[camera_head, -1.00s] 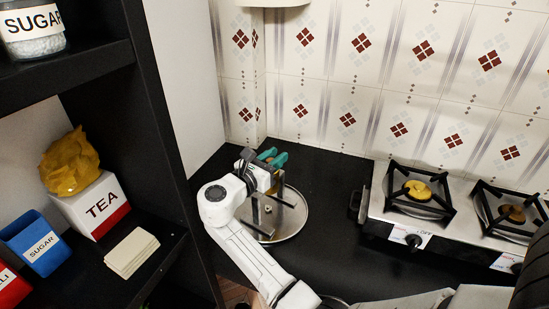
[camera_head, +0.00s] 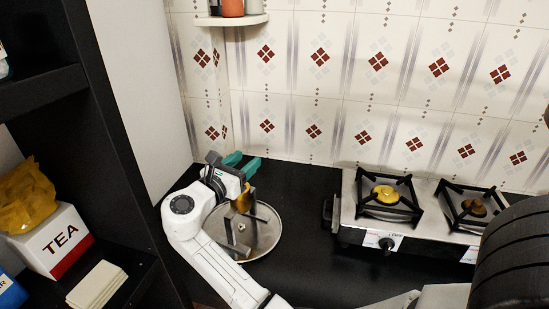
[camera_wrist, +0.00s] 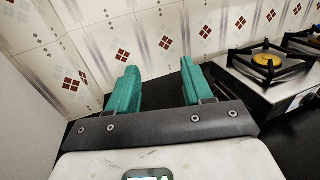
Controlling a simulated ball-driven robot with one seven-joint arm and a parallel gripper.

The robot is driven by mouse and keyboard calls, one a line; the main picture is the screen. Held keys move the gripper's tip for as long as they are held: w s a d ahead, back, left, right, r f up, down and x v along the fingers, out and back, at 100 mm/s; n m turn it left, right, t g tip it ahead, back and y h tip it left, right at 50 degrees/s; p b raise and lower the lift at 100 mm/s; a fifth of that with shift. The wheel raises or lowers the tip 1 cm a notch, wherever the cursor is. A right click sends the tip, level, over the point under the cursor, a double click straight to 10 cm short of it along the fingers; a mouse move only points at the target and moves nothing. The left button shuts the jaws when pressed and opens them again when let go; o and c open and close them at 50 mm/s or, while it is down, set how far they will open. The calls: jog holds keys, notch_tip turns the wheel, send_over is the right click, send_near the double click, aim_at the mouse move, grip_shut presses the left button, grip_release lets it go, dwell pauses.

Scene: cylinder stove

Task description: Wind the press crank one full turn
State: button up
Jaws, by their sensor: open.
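A small metal press (camera_head: 237,225) stands on a round metal tray (camera_head: 270,240) on the dark counter, left of the stove. A yellow-brown part (camera_head: 243,201) shows at its upper end. My arm hides part of the press, and I cannot make out the crank clearly. My gripper (camera_head: 243,163) has teal fingers and is above and beyond the press, toward the tiled wall. In the wrist view my gripper (camera_wrist: 158,68) is open, with nothing between its fingers. The press does not show in the wrist view.
A gas stove (camera_head: 350,215) stands to the right on the counter. A black shelf (camera_head: 150,245) with a tea box (camera_head: 62,240) is at the left. A small wall shelf (camera_head: 232,20) is above. Bare counter (camera_head: 300,185) lies between tray and stove.

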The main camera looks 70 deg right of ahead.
jog(key=s+a+r, duration=0.5)
jog(key=s+r, duration=0.4)
jog(key=s, duration=0.3)
jog(key=shift+a, duration=0.2)
jog(key=shift+f, duration=0.1)
jog(key=shift+c, duration=0.3)
